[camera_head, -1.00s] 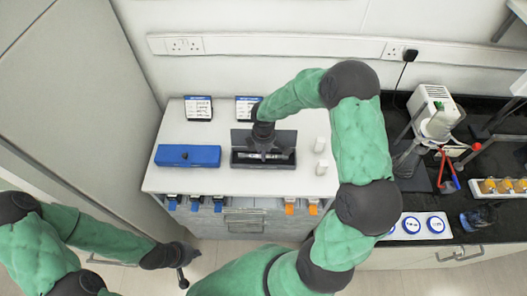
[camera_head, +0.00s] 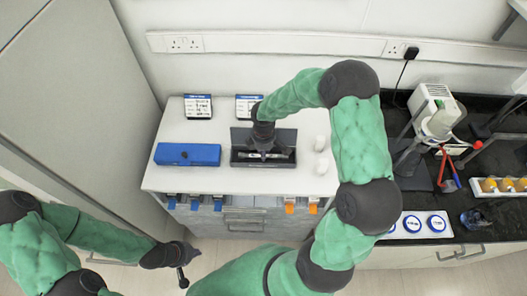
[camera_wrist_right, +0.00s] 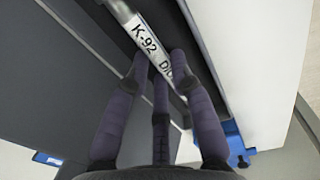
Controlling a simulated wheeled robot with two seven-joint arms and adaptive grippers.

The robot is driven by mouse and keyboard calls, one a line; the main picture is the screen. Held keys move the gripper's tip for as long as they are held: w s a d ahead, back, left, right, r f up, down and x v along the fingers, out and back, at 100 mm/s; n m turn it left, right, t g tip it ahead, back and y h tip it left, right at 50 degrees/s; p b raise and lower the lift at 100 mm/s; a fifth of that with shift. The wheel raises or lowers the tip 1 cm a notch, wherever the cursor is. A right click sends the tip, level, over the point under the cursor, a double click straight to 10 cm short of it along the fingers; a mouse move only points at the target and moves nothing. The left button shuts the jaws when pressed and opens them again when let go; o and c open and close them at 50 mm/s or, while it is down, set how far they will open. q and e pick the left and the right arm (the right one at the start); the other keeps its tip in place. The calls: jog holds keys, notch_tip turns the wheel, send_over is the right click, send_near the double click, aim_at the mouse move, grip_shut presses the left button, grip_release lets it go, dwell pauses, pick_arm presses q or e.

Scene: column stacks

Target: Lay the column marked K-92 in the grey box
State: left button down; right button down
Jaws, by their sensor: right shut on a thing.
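The column marked K-92 (camera_wrist_right: 147,42) carries a white label in the right wrist view. My right gripper (camera_wrist_right: 162,72) is shut on it. In the head view the light column (camera_head: 284,156) lies lengthwise within the opening of the grey box (camera_head: 262,165), whose lid (camera_head: 287,136) stands open at the back. My right gripper (camera_head: 264,153) reaches down into the box from above and hides the column's middle. Whether the column touches the box floor is unclear. My left gripper (camera_head: 182,276) is away from the cabinet at lower left; its jaws are too small to judge.
A closed blue box (camera_head: 187,155) lies left of the grey box. Two label cards (camera_head: 198,107) stand behind, and two white bottles (camera_head: 321,155) stand to the right. Blue and orange clips (camera_head: 290,207) hang at the cabinet's front edge. A dark bench with equipment is at right.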

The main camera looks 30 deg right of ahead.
jog(key=shift+f, duration=0.15)
jog(key=c, duration=1)
grip_release()
